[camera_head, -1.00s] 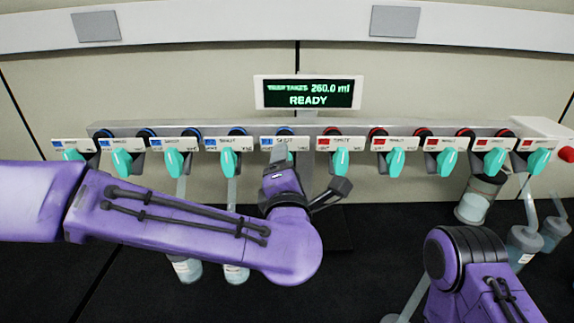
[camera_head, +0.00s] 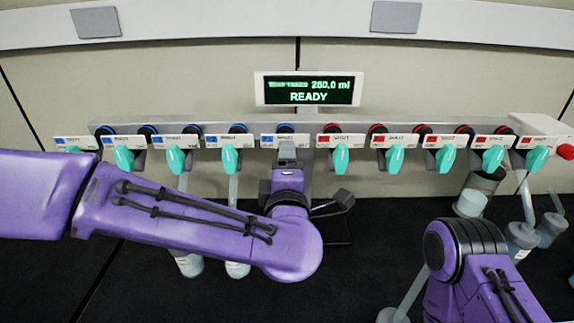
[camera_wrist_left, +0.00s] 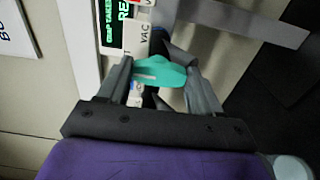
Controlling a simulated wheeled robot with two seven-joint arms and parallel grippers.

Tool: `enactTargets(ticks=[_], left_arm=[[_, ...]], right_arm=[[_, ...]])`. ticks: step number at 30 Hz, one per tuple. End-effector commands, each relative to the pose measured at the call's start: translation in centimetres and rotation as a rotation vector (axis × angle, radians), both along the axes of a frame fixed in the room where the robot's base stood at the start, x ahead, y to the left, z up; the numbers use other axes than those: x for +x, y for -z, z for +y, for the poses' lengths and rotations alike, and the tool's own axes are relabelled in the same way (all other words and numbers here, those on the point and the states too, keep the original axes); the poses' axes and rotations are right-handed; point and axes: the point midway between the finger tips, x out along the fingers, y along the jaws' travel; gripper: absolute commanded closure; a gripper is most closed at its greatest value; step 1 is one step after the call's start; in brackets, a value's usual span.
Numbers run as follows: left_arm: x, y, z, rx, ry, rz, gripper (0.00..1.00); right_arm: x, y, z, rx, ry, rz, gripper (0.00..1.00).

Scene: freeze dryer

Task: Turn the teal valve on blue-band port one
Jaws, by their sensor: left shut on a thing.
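A row of ports with blue bands runs along the left half of the manifold (camera_head: 345,128), each with a teal valve. My left gripper (camera_head: 287,150) is at the blue-band port nearest the middle, whose label (camera_head: 270,140) is too small to read. In the head view the gripper hides that port's valve. In the left wrist view the teal valve (camera_wrist_left: 158,73) sits between the two fingers of my left gripper (camera_wrist_left: 160,85), which is shut on it. My right arm shows at the lower right, but its gripper is out of view.
A display (camera_head: 308,90) reads READY above the manifold. Red-band ports with teal valves (camera_head: 341,157) fill the right half, close to my left gripper. Flasks (camera_head: 237,270) hang below several ports. A beaker-like container (camera_head: 470,203) is at the right. A red knob (camera_head: 566,151) is at the far right.

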Motion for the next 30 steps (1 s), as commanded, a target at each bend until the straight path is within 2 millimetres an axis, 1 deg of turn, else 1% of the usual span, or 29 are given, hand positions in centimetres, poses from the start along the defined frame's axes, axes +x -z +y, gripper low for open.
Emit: enactTargets(ticks=[4,5,6,7,14,17,20,24,27,30], left_arm=[[0.0,0.1,0.0,0.001,0.002,0.002,0.66],[0.0,0.1,0.0,0.001,0.002,0.002,0.29],[0.0,0.1,0.0,0.001,0.002,0.002,0.16],[0.0,0.1,0.0,0.0,0.002,0.002,0.1],[0.0,0.1,0.0,-0.001,0.001,0.001,0.1],[-0.4,0.2,0.0,-0.001,0.002,0.0,0.1],[-2.0,0.4,-0.1,-0.001,0.005,-0.002,0.1],[-5.5,0.5,-0.1,0.0,0.005,-0.004,0.1],[-7.8,0.4,-0.1,-0.001,0.004,-0.002,0.1],[-9.4,0.3,-0.1,0.0,0.003,-0.001,0.1]], right_arm=[[0.0,0.0,0.0,0.0,0.0,0.0,0.51],[0.0,0.0,0.0,0.0,0.0,0.0,0.51],[0.0,0.0,0.0,0.0,0.0,0.0,0.51],[0.0,0.0,0.0,0.0,0.0,0.0,0.51],[0.0,0.0,0.0,0.0,0.0,0.0,0.51],[0.0,0.3,0.0,0.0,0.0,0.0,0.51],[0.0,1.2,0.0,0.0,0.0,0.0,0.51],[0.0,2.6,0.0,0.0,0.0,0.0,0.51],[0.0,3.3,0.0,0.0,0.0,0.0,0.51],[0.0,3.7,0.0,0.0,0.0,0.0,0.51]])
